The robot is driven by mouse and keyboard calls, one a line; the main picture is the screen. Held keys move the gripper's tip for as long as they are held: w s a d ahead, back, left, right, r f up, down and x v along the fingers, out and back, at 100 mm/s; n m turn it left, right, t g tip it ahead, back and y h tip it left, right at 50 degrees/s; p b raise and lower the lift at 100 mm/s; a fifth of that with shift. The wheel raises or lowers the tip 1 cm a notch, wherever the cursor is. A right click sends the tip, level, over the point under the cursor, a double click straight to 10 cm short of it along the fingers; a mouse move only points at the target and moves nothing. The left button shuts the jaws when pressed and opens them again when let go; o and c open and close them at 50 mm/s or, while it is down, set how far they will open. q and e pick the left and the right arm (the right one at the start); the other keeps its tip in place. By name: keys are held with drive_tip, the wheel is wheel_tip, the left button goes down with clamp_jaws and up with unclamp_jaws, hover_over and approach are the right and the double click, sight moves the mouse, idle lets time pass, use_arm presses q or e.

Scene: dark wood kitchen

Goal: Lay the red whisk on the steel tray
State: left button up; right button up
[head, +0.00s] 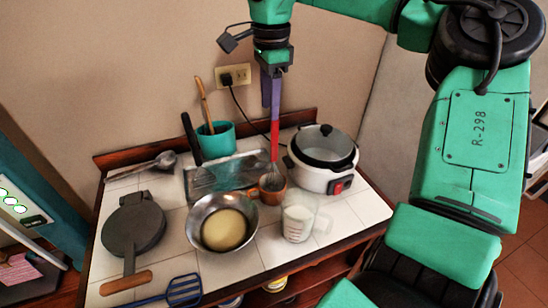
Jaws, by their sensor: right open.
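The red whisk (274,142) stands upright, with its wire end down in a small copper-coloured cup (267,194). My right gripper (271,98) is above it, pointing down, with its open fingers around or just in front of the top of the red handle; I cannot tell if they touch it. The steel tray (196,190) lies flat on the tiled counter, left of the cup, against the back. My left gripper is not in view.
A rice cooker (322,178) stands right of the cup, a glass measuring jug (297,222) in front. A steel pan (206,232) with yellow contents sits before the tray. A teal crock (216,142) with a wooden utensil and a black-handled tool (190,138) stand behind.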

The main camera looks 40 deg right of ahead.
drive_tip(key=p, duration=0.2)
hover_over(273, 162)
wheel_tip(273, 162, down, 7)
drive_tip(key=f+p, duration=0.1)
drive_tip(key=f, duration=0.1)
drive_tip(key=p, duration=0.1)
drive_tip(key=shift+a+f+p, duration=0.25)
drive_tip(key=shift+f+p, duration=0.05)
drive_tip(key=shift+f, duration=0.1)
drive_tip(key=f, duration=0.2)
drive_tip(key=shift+w+d+f, duration=0.1)
drive_tip(key=shift+d+f, duration=0.35)
drive_tip(key=shift+a, duration=0.2)
clamp_jaws()
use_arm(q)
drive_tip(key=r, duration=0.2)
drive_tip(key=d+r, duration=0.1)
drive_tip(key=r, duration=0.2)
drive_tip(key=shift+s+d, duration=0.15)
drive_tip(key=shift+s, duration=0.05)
